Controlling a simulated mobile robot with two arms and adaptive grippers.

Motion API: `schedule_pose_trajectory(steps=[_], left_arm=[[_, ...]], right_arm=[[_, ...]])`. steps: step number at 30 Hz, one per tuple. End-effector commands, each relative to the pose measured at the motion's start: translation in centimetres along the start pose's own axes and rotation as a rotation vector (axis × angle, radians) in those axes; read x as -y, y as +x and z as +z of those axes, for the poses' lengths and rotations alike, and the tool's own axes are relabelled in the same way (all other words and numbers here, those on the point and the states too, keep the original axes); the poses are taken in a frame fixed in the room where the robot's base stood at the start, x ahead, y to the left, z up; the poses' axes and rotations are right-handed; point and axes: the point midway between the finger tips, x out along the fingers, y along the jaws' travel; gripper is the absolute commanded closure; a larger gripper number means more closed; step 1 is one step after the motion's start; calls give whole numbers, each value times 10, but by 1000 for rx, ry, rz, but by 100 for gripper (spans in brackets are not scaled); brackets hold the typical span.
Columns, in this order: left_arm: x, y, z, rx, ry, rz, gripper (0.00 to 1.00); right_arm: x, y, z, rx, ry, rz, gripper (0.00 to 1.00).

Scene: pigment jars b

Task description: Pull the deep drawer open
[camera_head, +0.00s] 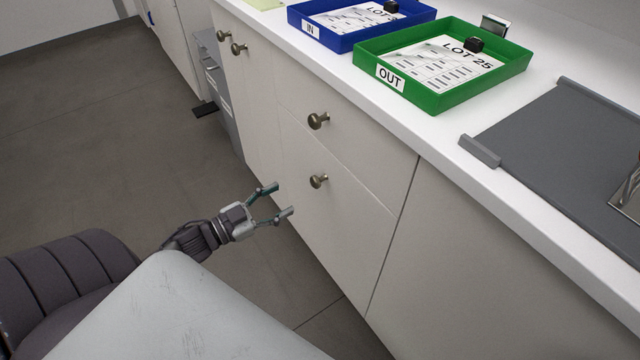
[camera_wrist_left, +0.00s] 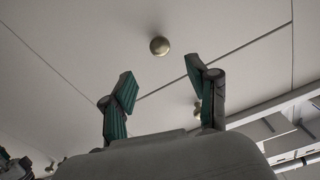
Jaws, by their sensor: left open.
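The deep drawer (camera_head: 340,225) is the tall lower front in the white cabinet, below a shallower drawer, and it sits flush and closed. Its round brass knob (camera_head: 319,181) is near the top of its front. My left gripper (camera_head: 278,200) is open and empty, to the left of the knob and apart from it, with its fingers toward the cabinet. In the left wrist view the same knob (camera_wrist_left: 159,45) shows beyond and between the two open fingertips (camera_wrist_left: 160,70). My right gripper is not in view.
The shallow drawer's knob (camera_head: 318,120) is above. On the white worktop (camera_head: 440,135) stand a blue IN tray (camera_head: 345,42), a green OUT tray (camera_head: 440,100) and a grey mat (camera_head: 560,130). The floor (camera_head: 120,130) left of the cabinet is clear.

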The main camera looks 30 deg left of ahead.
Motion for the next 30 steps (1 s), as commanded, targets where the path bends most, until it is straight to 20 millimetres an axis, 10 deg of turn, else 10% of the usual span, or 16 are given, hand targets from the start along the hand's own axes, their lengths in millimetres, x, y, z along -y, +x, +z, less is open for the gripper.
schedule_pose_trajectory(steps=[15,30], left_arm=[[0,97,2,0,0,-2,41],[0,107,2,3,0,-2,51]], right_arm=[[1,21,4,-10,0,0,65],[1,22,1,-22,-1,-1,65]])
